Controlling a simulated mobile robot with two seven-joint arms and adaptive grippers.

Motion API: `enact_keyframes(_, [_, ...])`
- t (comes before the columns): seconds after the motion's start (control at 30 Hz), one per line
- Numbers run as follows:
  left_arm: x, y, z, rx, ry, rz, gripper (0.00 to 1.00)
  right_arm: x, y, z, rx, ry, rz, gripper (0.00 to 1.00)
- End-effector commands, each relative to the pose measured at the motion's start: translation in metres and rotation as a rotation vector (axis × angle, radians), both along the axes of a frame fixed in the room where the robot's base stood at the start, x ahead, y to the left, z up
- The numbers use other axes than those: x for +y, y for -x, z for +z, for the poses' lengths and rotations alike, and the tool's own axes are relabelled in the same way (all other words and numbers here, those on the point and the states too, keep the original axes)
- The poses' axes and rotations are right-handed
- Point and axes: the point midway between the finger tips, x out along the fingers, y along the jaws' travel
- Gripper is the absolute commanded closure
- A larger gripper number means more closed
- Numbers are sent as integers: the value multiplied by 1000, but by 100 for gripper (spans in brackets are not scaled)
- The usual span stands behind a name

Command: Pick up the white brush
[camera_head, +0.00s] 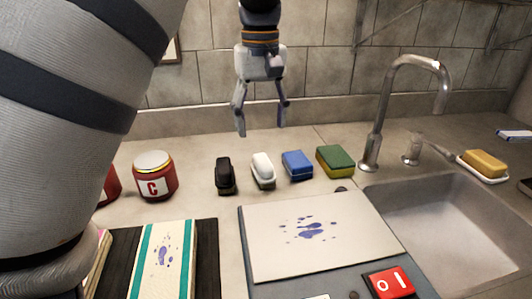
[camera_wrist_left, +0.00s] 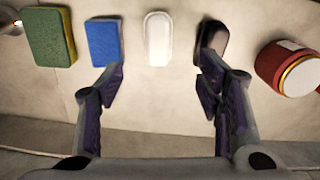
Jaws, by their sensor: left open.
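The white brush (camera_head: 263,170) lies on the counter at the back, between a black brush (camera_head: 225,176) and a blue sponge (camera_head: 297,165). It also shows in the left wrist view (camera_wrist_left: 158,38), at the top middle, centred between the fingers and beyond their tips. My left gripper (camera_head: 262,130) hangs above and behind the white brush, pointing down, open and empty. In the left wrist view its fingers (camera_wrist_left: 160,72) are spread wide, their tips near the blue sponge and the black brush. Whether they touch those cannot be told. My right gripper is not in view.
A green and yellow sponge (camera_head: 335,161) lies right of the blue one. A red jar (camera_head: 155,177) stands at the left. A stained board (camera_head: 318,235) is in front, with a sink (camera_head: 455,230) and tap (camera_head: 376,140) at the right. The tiled wall (camera_head: 330,60) is close behind.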

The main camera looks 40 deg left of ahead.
Motion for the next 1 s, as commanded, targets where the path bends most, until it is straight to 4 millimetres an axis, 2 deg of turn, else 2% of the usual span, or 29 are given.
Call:
enact_keyframes(0.07, [-1,0,-4,1,2,1,40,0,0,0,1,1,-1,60])
enact_keyframes(0.3, [0,0,-56,4,0,0,40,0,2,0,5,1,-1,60])
enact_keyframes(0.47, [-1,-1,-77,4,0,1,40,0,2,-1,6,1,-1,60])
enact_keyframes(0.63, [-2,-4,-110,3,1,2,40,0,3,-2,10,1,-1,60])
enact_keyframes(0.73, [-2,-4,-119,-2,0,1,40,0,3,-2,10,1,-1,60])
enact_keyframes(0.93, [-2,-4,-120,-4,0,1,40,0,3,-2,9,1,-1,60])
enact_keyframes(0.97, [-1,-4,-120,-4,0,1,45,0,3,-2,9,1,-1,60])
enact_keyframes(1.0, [-2,-4,-120,-4,0,1,54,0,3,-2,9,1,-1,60])
